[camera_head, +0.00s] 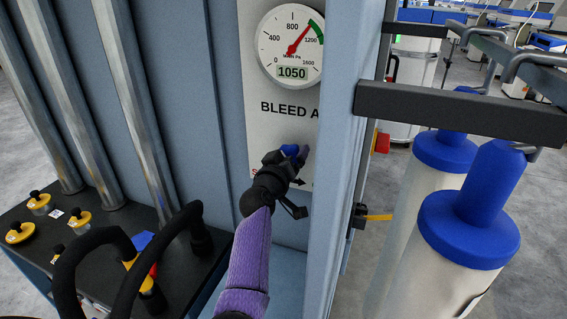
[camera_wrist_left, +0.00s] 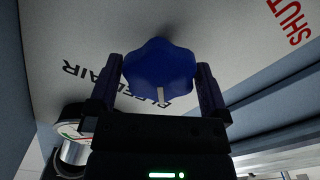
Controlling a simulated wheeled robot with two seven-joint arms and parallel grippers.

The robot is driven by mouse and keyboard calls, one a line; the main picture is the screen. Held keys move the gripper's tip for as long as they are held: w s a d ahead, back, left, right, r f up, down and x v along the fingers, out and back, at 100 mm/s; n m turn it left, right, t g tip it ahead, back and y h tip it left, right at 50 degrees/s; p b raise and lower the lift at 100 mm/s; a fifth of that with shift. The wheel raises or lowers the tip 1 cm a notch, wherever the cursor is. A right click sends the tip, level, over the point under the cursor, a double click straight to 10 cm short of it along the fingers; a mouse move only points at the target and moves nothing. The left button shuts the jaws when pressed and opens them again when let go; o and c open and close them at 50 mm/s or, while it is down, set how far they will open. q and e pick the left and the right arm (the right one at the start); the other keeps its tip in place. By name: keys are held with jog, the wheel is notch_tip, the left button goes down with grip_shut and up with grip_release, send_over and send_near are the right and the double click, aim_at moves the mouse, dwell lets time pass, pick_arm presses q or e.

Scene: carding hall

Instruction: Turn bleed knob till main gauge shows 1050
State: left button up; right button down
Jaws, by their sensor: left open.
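The main gauge (camera_head: 291,46) is a round white dial high on the pale panel. Its red needle points up and right, near the green band, and its green readout says 1050. The blue lobed bleed knob (camera_head: 290,149) is on the panel below the "BLEED A..." lettering, partly hidden by my gripper. My left gripper (camera_head: 294,161) is at the knob. In the left wrist view, its open dark fingers stand on either side of the knob (camera_wrist_left: 160,68), and a pale pointer mark shows on the knob. I cannot tell whether the fingers touch it. My right gripper is out of view.
A blue-grey upright post (camera_head: 345,130) stands close to the right of the panel. Right of it are a dark bar (camera_head: 460,112) and white cylinders with blue tops (camera_head: 468,228). At lower left, a black bench top (camera_head: 95,235) carries yellow-and-black fittings.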

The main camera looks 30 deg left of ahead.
pick_arm(q)
jog(key=v, duration=0.9)
jog(key=shift+p, duration=0.3)
